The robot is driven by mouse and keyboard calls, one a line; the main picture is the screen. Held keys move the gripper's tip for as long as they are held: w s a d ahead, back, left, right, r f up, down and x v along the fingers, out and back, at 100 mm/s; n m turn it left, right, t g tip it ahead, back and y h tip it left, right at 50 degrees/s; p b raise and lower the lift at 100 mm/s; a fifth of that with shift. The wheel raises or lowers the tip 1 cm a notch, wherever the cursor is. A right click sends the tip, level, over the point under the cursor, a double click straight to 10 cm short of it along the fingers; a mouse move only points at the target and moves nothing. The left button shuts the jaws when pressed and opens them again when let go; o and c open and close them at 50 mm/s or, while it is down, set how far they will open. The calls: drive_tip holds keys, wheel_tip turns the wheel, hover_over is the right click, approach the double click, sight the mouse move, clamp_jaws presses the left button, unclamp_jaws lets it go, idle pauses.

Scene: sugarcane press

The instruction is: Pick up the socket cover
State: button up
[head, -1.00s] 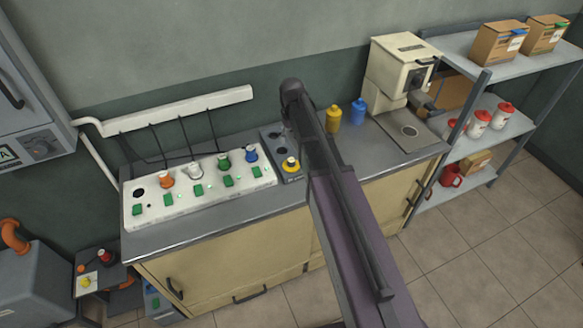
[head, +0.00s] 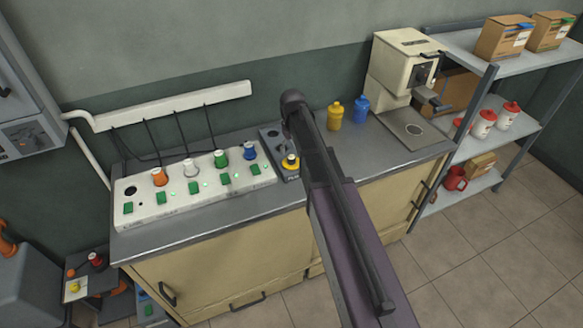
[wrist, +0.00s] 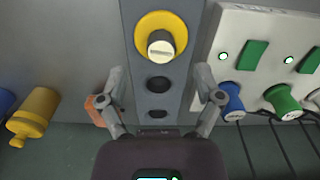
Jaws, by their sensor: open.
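The socket cover appears to be the yellow disc with a pale knob (wrist: 161,46), at the top middle of the wrist view. It sits on a narrow grey socket block (wrist: 148,130) that has dark round holes. In the head view the yellow cover (head: 290,162) is just left of my arm. My gripper (wrist: 158,84) is open and empty in the wrist view. Its two fingers flank the block, with the cover beyond the fingertips in the picture. I cannot tell its height above the block. In the head view my arm hides most of the gripper.
A white switch panel (head: 190,205) with coloured plugs and cables stands left of the block. A yellow bottle (head: 335,116) and a blue bottle (head: 361,109) stand to the right, before a cream machine (head: 400,68). An orange block (wrist: 100,110) is partly behind one finger.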

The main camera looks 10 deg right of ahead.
sight(291, 157)
drive_tip(key=shift+f, duration=0.3)
drive_tip(key=shift+w+a+f+b, duration=0.1)
drive_tip(key=shift+w+f+b, duration=0.05)
drive_tip(key=shift+f+b, duration=2.45)
drive_tip(key=shift+r, duration=0.15)
clamp_jaws()
